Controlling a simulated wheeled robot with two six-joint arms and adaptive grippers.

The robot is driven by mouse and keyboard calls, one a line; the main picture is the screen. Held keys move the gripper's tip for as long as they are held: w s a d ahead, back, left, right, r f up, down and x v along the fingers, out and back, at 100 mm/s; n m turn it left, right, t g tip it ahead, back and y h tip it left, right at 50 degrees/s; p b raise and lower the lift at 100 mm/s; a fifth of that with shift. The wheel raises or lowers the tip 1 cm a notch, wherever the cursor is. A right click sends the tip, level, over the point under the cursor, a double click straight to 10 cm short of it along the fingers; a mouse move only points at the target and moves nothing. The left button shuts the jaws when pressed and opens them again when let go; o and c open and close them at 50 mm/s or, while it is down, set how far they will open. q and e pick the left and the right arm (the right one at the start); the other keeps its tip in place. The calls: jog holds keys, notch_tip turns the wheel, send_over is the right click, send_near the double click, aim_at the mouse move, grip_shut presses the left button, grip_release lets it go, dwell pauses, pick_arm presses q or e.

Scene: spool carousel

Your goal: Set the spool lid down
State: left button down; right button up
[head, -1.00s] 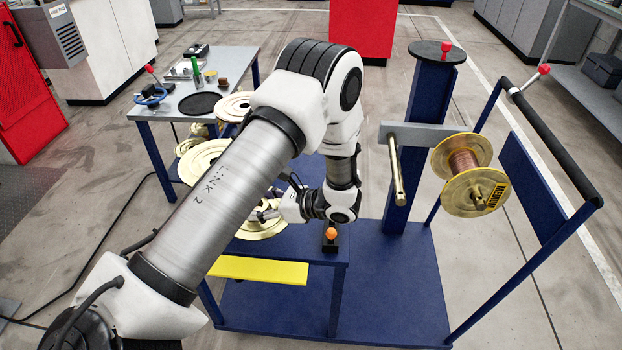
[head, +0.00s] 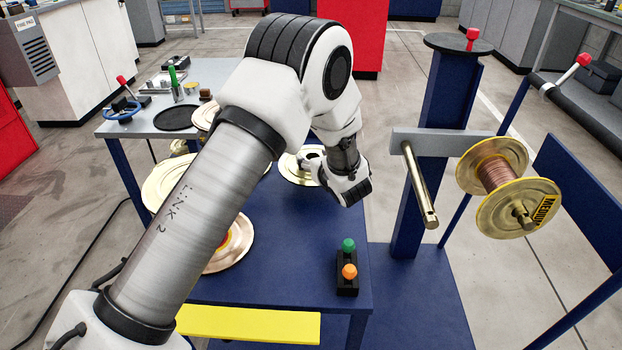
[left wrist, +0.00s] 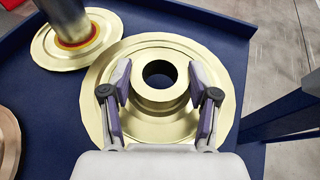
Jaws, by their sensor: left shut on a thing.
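The spool lid is a pale gold disc with a raised ring hub, seen in the left wrist view (left wrist: 105,112) and at the back of the blue table in the head view (head: 287,170). My left gripper (left wrist: 160,88) has its two fingers on opposite sides of the hub, shut on it. The gripper hand also shows over the lid in the head view (head: 312,165). The lid looks level and close above or on the blue tabletop; I cannot tell whether it touches. My right gripper is not in view.
Another gold disc (left wrist: 50,48) with a grey post and orange ring lies beside the lid. A button box (head: 347,283) sits on the blue table (head: 300,255) at the front right. A copper-wound spool (head: 497,176) hangs on the carousel to the right. Bare tabletop lies in front.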

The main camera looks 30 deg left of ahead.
pick_arm(q)
notch_tip(320, 180, down, 6)
jog(key=shift+w+a+f, duration=0.1)
jog(key=shift+a, duration=0.05)
jog(key=shift+b, duration=0.4)
jog(key=shift+c, duration=1.5)
grip_release()
jog(key=shift+f, duration=0.1)
jog(key=shift+r, duration=0.25)
jog(key=p+v, duration=0.1)
jog(key=v, duration=1.1)
jog(key=shift+f, duration=0.1)
